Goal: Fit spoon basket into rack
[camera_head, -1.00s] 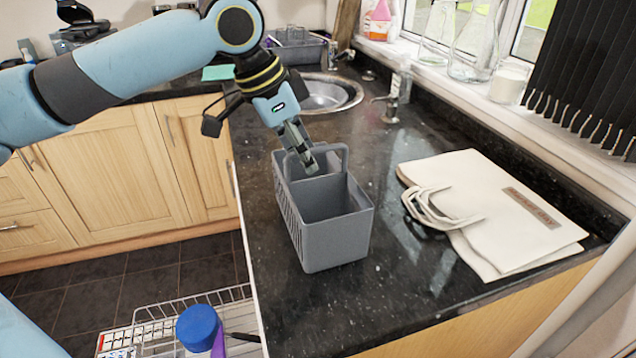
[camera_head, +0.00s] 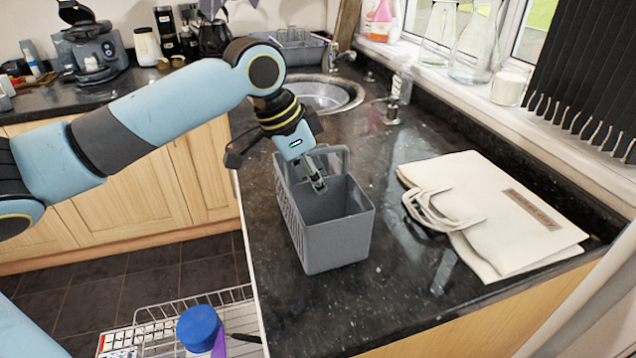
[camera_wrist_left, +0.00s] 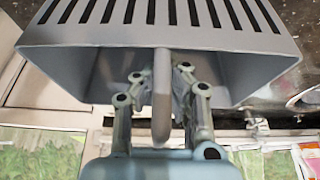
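The grey spoon basket (camera_head: 338,240) stands upright on the dark granite counter, with slotted sides, a tall rounded back and an open top. A gap seems to show on each side. The white wire rack (camera_head: 240,293) is low at the bottom, beside the counter, and partly cut off. My right gripper is not in view.
A blue-topped item (camera_head: 199,328) stands at the rack. A folded cream bag (camera_head: 510,205) lies on the counter to the right. A sink (camera_head: 325,95) and a grey dish tub (camera_head: 300,52) are behind. Bare counter lies in front of the basket.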

